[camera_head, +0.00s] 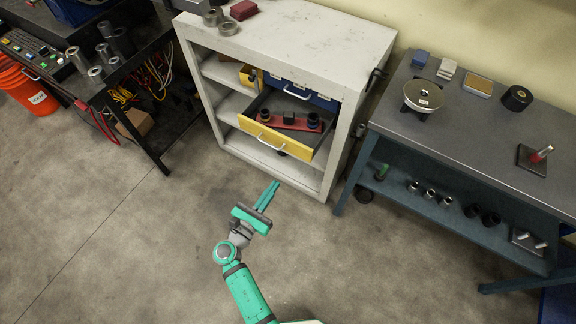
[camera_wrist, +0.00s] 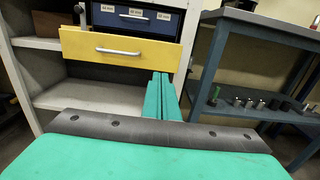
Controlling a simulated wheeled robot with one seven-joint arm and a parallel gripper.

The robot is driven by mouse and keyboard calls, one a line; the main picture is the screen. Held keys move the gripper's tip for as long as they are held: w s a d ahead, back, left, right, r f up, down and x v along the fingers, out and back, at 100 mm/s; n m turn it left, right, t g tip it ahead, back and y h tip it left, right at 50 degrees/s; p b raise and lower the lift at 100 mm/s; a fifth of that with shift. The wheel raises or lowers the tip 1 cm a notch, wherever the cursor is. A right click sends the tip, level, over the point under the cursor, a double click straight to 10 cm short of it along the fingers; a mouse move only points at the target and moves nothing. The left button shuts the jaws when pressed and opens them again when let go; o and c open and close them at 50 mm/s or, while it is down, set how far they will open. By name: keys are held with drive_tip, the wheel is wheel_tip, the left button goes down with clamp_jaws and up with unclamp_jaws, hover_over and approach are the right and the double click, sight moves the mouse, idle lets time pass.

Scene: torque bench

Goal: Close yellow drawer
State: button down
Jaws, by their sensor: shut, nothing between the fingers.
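The yellow drawer (camera_head: 277,143) sticks out of the grey shelf cabinet (camera_head: 333,33), pulled open. Inside it lie a red strip and several dark round parts. Its front, with a silver handle, also shows in the wrist view (camera_wrist: 140,50). My gripper (camera_head: 273,184) is shut and empty, in front of the cabinet and apart from the drawer. In the wrist view the green fingers (camera_wrist: 162,86) are together, appearing below the right part of the drawer front.
A blue drawer (camera_head: 300,92) sits behind the open one. A grey workbench (camera_head: 460,112) with a lower shelf stands to the right. A black table (camera_head: 130,95) with metal cylinders stands to the left. The floor before the cabinet is clear.

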sight(298, 152)
drive_tip(key=x, duration=1.3)
drive_tip(key=shift+w+d, duration=0.25)
drive_tip(key=shift+w, duration=0.1)
